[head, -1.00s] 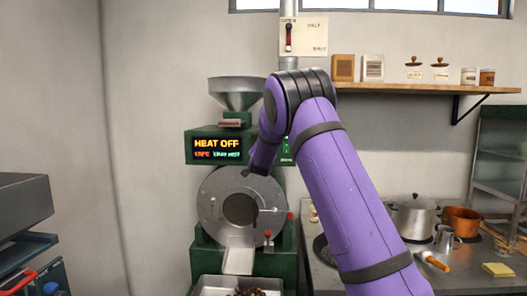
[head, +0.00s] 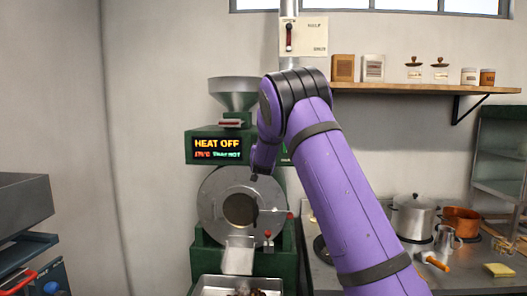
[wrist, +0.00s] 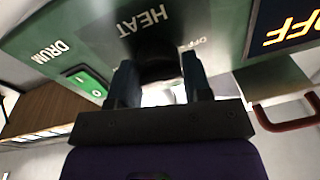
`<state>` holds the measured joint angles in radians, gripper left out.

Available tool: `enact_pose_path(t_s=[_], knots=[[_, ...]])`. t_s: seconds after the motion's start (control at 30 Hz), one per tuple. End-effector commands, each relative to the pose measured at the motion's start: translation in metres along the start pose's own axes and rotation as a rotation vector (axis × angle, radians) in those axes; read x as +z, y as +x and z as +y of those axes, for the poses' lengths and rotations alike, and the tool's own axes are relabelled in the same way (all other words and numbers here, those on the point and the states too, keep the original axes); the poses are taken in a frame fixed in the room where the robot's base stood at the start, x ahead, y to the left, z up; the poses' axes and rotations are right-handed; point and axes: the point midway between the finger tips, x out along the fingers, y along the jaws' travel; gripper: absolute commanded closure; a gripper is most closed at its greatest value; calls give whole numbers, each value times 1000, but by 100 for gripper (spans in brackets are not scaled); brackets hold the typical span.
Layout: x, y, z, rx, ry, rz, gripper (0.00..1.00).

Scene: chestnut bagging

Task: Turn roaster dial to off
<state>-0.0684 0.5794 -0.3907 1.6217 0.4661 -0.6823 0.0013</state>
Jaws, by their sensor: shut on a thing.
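The green roaster (head: 205,150) stands against the back wall in the head view, and its display (head: 217,149) reads HEAT OFF with a smaller line that seems to say TRAY HOT. In the wrist view the dark heat dial (wrist: 160,66) sits on the green panel beside the HEAT label and an OFF mark. My gripper (wrist: 157,80) is shut on the dial, one finger on each side. The dial's pointer is too dark to read. In the head view my purple arm hides the dial and my fingertips.
A green switch (wrist: 90,82) under the DRUM label is close to my fingers. The hopper (head: 235,92) rises above the display. A metal tray (head: 210,285) is below the chute. A shelf (head: 430,88) with jars and a counter with pots (head: 414,218) are at the right.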

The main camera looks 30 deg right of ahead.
Motion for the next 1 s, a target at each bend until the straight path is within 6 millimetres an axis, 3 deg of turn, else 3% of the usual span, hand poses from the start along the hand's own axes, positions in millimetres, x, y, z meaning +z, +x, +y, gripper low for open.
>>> enact_pose_path(t_s=[0.17,0.2,0.3,0.67,1.0], knots=[[4,0,3,5,-2,-7,79],[4,0,3,5,-2,-7,48],[3,0,3,4,-2,-5,32],[0,-6,0,1,1,0,32],[0,-63,1,1,1,-3,32]])
